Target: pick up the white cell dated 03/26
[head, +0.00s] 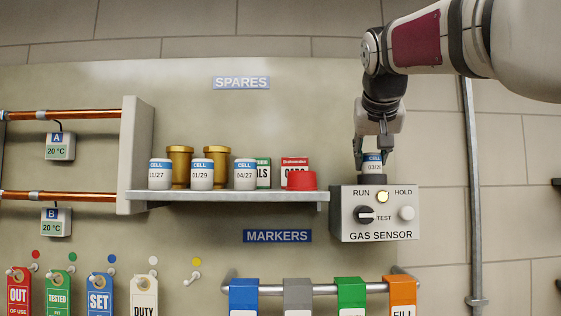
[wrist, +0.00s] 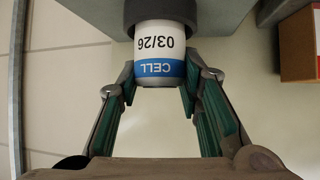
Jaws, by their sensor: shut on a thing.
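The white cell dated 03/26 (wrist: 160,45) has a blue band marked CELL. In the wrist view it sits with its far end inside a dark round socket. It also shows in the head view (head: 373,164), upright in the dark collar (head: 372,180) on top of the gas sensor box (head: 374,214). My gripper (head: 373,155) comes down from above and is shut on the cell. In the wrist view my green-padded fingers (wrist: 158,90) lie on both sides of its blue end. The cell's lower part is hidden in the collar.
A vertical pipe (head: 473,200) stands right of the sensor.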

